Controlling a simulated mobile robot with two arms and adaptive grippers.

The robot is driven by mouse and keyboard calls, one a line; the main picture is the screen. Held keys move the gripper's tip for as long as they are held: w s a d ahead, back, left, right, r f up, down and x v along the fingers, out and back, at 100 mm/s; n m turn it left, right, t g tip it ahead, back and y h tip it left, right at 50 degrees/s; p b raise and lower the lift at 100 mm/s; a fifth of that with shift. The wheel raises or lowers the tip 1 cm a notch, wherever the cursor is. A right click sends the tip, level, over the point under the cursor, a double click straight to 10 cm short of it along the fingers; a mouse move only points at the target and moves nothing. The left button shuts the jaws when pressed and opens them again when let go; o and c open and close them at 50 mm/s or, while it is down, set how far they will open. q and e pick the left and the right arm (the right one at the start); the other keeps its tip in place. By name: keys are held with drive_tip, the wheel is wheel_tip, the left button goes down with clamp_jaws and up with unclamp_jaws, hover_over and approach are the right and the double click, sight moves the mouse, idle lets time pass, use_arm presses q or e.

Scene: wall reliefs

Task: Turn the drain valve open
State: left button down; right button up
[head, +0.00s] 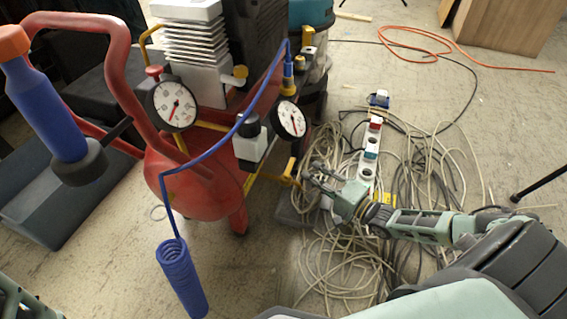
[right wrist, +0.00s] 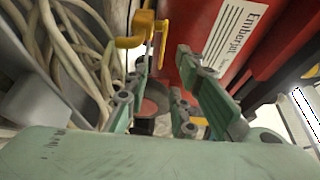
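The yellow drain valve (head: 287,180) sits low on the red compressor tank (head: 200,178), at its right end. In the right wrist view the yellow valve (right wrist: 143,32) shows at the top, just beyond the fingertips, with the red tank (right wrist: 215,35) to its right. My right gripper (head: 318,174) reaches in from the right beside the tank. Its fingers (right wrist: 163,62) are apart with nothing held between them; whether one touches the valve I cannot tell. A green-grey piece of my left arm shows at the bottom left of the head view; its fingers are not clear.
Coiled beige cables (head: 340,262) and a power strip (head: 368,165) lie on the floor around my right arm. A blue coiled hose (head: 182,280) hangs in front of the tank. Two gauges (head: 172,104) sit above it. An orange cable (head: 400,40) lies at the back.

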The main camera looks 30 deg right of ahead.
sight(290, 168)
drive_tip(key=b+x, duration=0.4)
drive_tip(key=x, duration=0.3)
drive_tip(key=shift+w, duration=0.25)
drive_tip(key=shift+a, duration=0.1)
clamp_jaws()
